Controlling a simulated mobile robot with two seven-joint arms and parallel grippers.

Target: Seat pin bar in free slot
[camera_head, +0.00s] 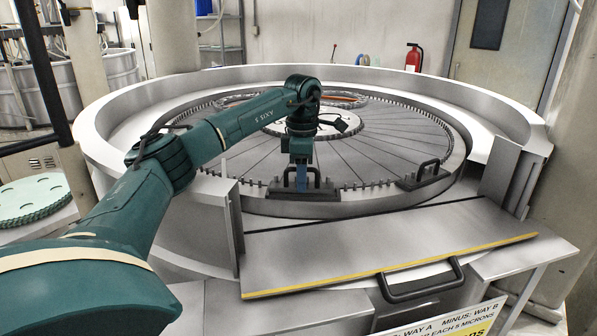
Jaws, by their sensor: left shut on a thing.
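My left gripper (302,182) points down at the near edge of the round lapping plate (370,150). It is shut on the black handle of a dark pin bar (328,195). The bar lies along the toothed near rim of the machine. I cannot tell whether it rests fully in the rim or sits slightly above it, and the slot under it is hidden. A second dark bar with a black handle (424,175) sits on the rim to the right. My right gripper is not in view.
A sloping metal flap (390,245) with a yellow edge and black handle lies in front of the machine. The high round basin wall (200,88) surrounds the plate. A stack of green discs (35,200) stands at left. A red extinguisher (413,58) is at the back.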

